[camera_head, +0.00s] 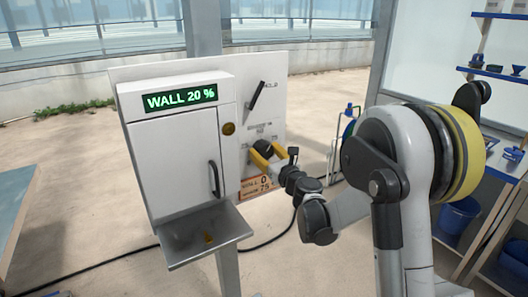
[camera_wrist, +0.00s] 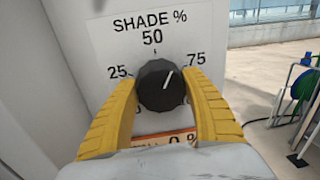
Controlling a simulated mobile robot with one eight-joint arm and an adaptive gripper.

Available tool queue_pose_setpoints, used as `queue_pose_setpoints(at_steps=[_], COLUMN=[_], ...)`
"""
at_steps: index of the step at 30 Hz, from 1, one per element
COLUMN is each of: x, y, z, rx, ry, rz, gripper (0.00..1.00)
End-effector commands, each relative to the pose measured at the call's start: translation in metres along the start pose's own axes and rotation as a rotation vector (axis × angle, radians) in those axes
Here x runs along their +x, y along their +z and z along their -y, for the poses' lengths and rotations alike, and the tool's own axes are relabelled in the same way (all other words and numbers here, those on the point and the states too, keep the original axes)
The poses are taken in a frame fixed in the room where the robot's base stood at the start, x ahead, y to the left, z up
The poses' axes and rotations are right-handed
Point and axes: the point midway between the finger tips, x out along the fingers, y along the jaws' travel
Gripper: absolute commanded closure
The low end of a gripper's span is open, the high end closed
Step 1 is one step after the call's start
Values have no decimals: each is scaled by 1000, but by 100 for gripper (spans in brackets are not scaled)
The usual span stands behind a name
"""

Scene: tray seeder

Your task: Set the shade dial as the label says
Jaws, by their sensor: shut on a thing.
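The shade dial (camera_wrist: 158,92) is a round black knob on a white panel face marked SHADE %, with 25, 50 and 75 readable. Its white pointer line tilts up and right, between 50 and 75. My gripper (camera_wrist: 162,112) has its yellow fingers on both sides of the dial, shut on it. In the head view my gripper (camera_head: 267,157) is at the panel, hiding the dial. The orange label (camera_head: 260,188) below reads WALL 0 and, on the lower line, 75. In the wrist view the label (camera_wrist: 160,140) is mostly hidden.
The white cabinet (camera_head: 170,155) left of the dial has a green display (camera_head: 180,97) reading WALL 20 %, a door handle (camera_head: 214,178) and a tray (camera_head: 205,236) below. A black lever (camera_head: 256,96) is above the dial. Shelves (camera_head: 505,75) stand at the right.

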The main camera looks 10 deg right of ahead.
Motion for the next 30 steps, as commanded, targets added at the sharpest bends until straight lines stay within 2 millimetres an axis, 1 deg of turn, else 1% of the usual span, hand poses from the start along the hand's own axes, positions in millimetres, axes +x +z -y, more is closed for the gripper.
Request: queue_pose_setpoints(at_steps=[9, 15, 21, 30], x=[0, 0, 0, 1], y=[1, 1, 1, 1], z=[0, 1, 1, 1], rx=[292, 452, 570, 656], ry=[-4, -7, -9, -10], rz=[-26, -39, -49, -57], gripper=[75, 75, 75, 75])
